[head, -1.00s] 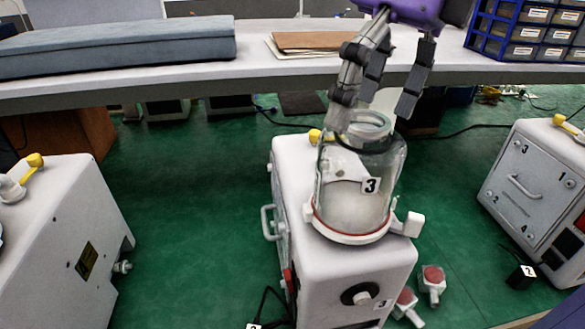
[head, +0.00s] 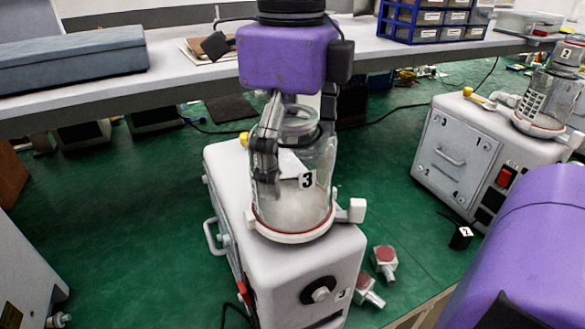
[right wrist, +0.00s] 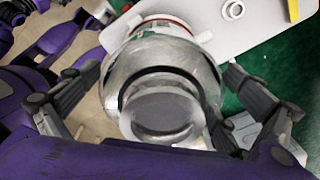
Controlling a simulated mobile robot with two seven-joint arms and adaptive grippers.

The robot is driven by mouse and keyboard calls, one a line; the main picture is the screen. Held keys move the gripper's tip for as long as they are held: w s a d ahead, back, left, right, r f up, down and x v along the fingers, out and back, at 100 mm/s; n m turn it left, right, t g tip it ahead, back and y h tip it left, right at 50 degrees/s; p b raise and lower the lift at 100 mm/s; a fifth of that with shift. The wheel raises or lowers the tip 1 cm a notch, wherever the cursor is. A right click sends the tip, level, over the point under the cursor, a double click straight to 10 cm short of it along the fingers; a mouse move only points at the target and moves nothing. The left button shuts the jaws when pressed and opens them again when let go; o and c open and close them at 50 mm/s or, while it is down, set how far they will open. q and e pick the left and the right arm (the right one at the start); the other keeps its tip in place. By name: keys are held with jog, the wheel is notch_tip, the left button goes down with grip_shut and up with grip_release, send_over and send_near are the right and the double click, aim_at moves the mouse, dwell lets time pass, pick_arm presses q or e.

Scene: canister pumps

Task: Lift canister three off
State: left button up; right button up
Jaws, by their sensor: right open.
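Canister three (head: 292,205) is a clear glass jar with a "3" label and a red ring at its foot. It stands upright on the white pump unit (head: 262,262) in the middle of the head view. My right gripper (head: 296,150) is over the jar from above, with its fingers on either side of the upper part. In the right wrist view the jar (right wrist: 160,110) lies between the spread fingers of the gripper (right wrist: 165,75). I cannot tell whether a finger touches the glass. My left gripper is not in view.
Another pump unit (head: 445,160) with canister two (head: 545,100) stands at the right. Two small red-capped fittings (head: 384,258) lie on the green floor beside the middle pump. A bench (head: 180,85) with a grey case (head: 75,62) and blue drawers (head: 425,22) runs behind.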

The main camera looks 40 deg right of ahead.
jog(key=c, duration=1.6)
jog(key=shift+r, duration=0.15)
jog(key=shift+c, duration=0.2)
